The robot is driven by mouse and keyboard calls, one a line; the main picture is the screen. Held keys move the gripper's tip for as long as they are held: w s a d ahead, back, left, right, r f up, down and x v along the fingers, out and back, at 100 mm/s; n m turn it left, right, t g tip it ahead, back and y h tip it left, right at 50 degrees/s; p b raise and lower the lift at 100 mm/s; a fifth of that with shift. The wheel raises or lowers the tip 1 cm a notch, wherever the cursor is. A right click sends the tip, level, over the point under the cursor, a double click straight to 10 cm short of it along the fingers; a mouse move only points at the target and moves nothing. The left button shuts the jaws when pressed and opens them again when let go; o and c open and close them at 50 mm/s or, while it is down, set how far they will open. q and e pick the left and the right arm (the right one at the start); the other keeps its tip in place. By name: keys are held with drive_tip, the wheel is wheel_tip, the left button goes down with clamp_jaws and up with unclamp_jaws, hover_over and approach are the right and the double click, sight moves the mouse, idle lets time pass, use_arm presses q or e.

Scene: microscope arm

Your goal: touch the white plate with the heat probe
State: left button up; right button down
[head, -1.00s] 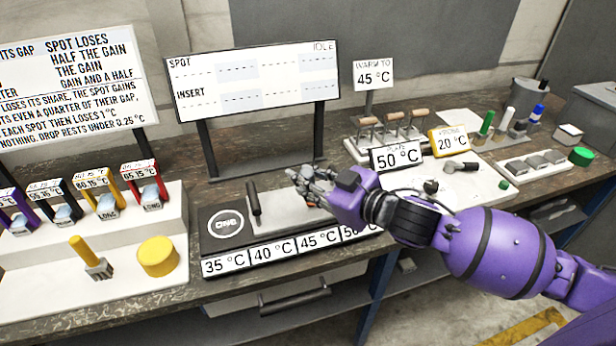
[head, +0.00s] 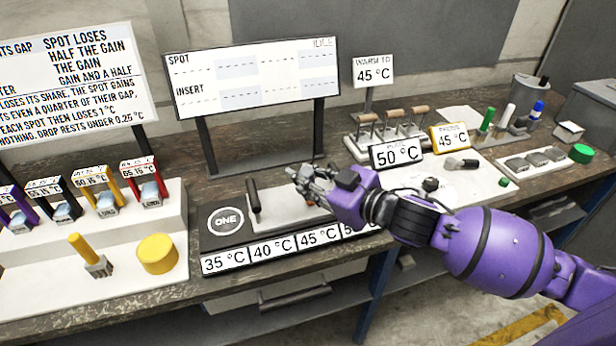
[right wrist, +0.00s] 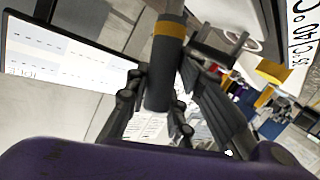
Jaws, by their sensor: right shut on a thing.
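The white plate (head: 276,209) is set in a black unit marked ONE in the middle of the bench. My right gripper (head: 308,182) is over the right part of this plate and covers some of it. In the right wrist view, its fingers are shut on the heat probe (right wrist: 165,65), a dark grey cylinder with a yellow band. In the head view, the fingers hide most of the probe, and its contact with the plate cannot be made out directly. The yellow-framed probe sign (head: 452,139) reads 45 °C, and the plate sign (head: 396,153) reads 50 °C. My left gripper is not in view.
A black lever (head: 253,203) stands at the plate's left. Temperature labels (head: 272,250) line the unit's front edge. A display board (head: 252,78) stands behind. A white stepped stand (head: 130,275) with vials is at left; a wooden-handled rack (head: 385,130) is behind right.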

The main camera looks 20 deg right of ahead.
sight(308, 167)
drive_tip(key=shift+r+p, duration=0.8)
drive_tip(key=shift+r, duration=1.6)
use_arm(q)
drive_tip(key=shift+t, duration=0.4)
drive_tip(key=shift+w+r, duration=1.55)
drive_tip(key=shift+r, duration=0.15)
use_arm(e)
drive_tip(key=shift+r, duration=1.1)
